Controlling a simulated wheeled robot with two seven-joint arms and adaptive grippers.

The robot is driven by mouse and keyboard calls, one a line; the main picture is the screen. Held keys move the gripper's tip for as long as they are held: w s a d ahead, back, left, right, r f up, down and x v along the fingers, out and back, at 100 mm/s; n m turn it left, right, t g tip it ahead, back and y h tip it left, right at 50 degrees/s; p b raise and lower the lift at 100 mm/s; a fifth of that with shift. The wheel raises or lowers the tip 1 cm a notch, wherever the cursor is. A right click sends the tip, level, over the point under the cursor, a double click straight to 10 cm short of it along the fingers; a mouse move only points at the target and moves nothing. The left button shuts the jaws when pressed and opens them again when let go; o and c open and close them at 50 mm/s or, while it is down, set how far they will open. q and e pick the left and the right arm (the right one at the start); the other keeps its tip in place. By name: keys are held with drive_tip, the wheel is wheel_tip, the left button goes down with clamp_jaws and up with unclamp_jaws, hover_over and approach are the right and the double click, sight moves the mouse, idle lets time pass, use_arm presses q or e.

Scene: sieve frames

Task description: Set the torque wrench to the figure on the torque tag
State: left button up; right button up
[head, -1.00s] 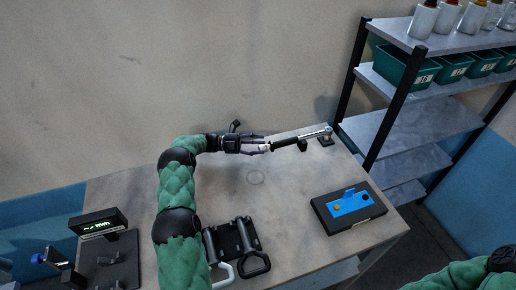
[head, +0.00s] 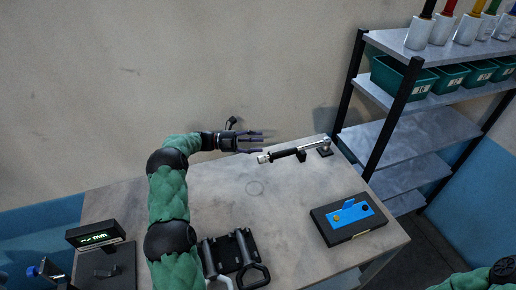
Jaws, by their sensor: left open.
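The torque wrench (head: 286,154) lies near the back edge of the bench, with a dark handle, a pale end towards my gripper and a bright shaft to the right. Its right end rests at a small dark block stand (head: 325,150). My left gripper (head: 261,142) is open and empty, just left of the wrench's pale handle end and apart from it. Its fingers point right. I cannot make out a torque tag or the wrench's scale figure. My right gripper is not seen; only part of my right arm shows at the lower right.
A black case with a blue plate (head: 348,213) lies on the right of the bench (head: 290,225). A black rack with handles (head: 231,250) stands at the front, and a digital display (head: 91,231) at the left. A shelf with green bins (head: 405,76) stands behind right. The bench middle is clear.

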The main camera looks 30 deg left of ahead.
sight(260, 160)
use_arm(q)
drive_tip(key=s+a+f+m+t+y+b, duration=0.1)
drive_tip(key=s+a+f+m, duration=0.1)
drive_tip(key=f, duration=0.1)
drive_tip(key=s+a+f+m+t+y+b, duration=0.1)
drive_tip(key=s+f+m+t+y+b, duration=0.1)
drive_tip(key=f, duration=0.1)
drive_tip(key=s+a+f+m+t+y+b, duration=0.1)
drive_tip(key=s+a+f+m+b, duration=0.1)
drive_tip(key=s+f, duration=0.1)
drive_tip(key=shift+a+f+t, duration=0.1)
drive_tip(key=shift+a+t, duration=0.2)
drive_tip(key=shift+t, duration=0.1)
drive_tip(key=shift+s+a+f+m+y, duration=0.1)
drive_tip(key=shift+s+f+m+y, duration=0.15)
drive_tip(key=shift+m+y, duration=0.05)
drive_tip(key=b+x, duration=0.3)
drive_tip(key=x, duration=0.7)
drive_tip(key=shift+w, duration=0.35)
clamp_jaws()
